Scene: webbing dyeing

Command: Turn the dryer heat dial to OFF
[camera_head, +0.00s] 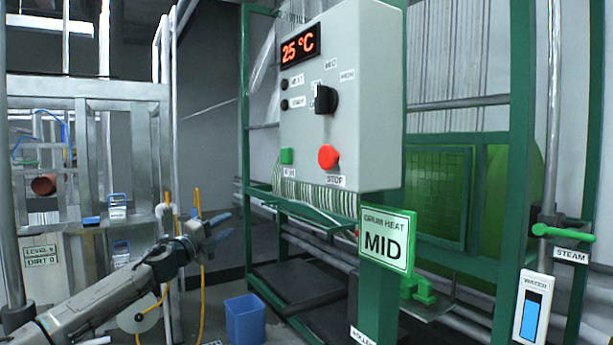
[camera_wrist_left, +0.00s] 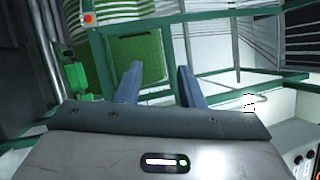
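The heat dial (camera_head: 326,99) is a black knob on the front of a grey control box (camera_head: 365,100). Small labels surround it; they are hard to read, and the knob partly covers one. Its pointer seems to stand roughly upright, but I cannot tell exactly which label it marks. A green sign (camera_head: 386,240) below the box reads "DRUM HEAT MID". My left gripper (camera_head: 226,227) is open and empty, below and left of the box, well apart from the dial. Its two blue fingers stand apart in the left wrist view (camera_wrist_left: 157,72). My right gripper is not in view.
The box carries a red "25 °C" display (camera_head: 300,46), a green button (camera_head: 287,156) and a red stop button (camera_head: 328,156). A green frame post (camera_head: 522,120) stands at right, near a green steam handle (camera_head: 562,234). A blue bin (camera_head: 245,320) sits on the floor.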

